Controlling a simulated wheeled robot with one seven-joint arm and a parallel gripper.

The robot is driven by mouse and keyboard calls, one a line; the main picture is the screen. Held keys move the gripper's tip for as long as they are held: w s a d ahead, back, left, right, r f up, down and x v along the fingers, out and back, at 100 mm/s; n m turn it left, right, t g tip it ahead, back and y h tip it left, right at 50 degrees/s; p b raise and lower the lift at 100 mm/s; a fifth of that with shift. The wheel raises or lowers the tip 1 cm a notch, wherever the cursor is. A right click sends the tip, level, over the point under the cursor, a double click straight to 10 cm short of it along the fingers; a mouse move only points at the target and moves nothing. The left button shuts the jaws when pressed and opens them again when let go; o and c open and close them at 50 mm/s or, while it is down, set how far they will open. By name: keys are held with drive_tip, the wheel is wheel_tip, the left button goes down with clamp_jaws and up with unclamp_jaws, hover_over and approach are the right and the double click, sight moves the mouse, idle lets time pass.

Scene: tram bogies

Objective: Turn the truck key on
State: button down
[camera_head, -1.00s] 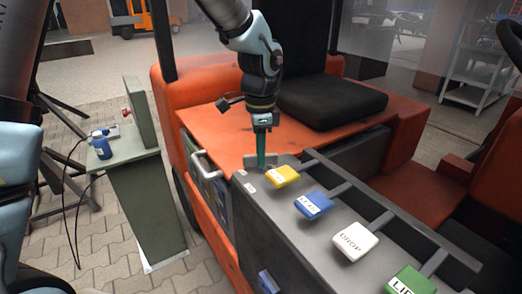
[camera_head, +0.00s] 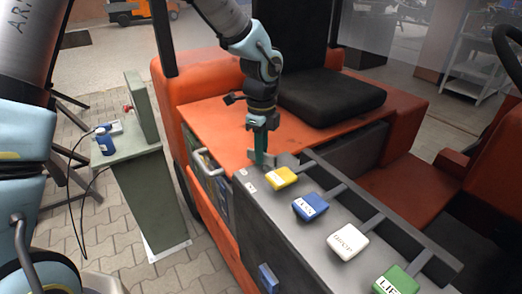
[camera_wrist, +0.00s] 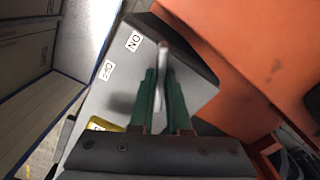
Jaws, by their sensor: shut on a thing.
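The truck key shows in the wrist view as a pale grey bar (camera_wrist: 163,62) with a brownish tip, standing between my green fingers. In the head view my gripper (camera_head: 261,160) is at the far end of the lever console, and the key is mostly hidden there by the fingers. The ON label (camera_wrist: 133,42) and the OFF label (camera_wrist: 107,70) lie left of the key in the wrist view. The bar points up the picture, its tip beside the ON label.
Yellow (camera_head: 282,177), blue (camera_head: 310,206), white (camera_head: 347,243) and green (camera_head: 398,282) lever knobs run along the console close to my gripper. The black seat (camera_head: 330,98) is behind.

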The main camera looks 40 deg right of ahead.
drive_tip(key=shift+d, duration=0.1)
idle(0.3)
drive_tip(key=c, duration=0.9)
unclamp_jaws()
drive_tip(key=shift+r, duration=0.15)
wheel_tip(320, 180, up, 10)
drive_tip(key=shift+r+b, duration=0.25)
drive_tip(key=shift+b, duration=0.9)
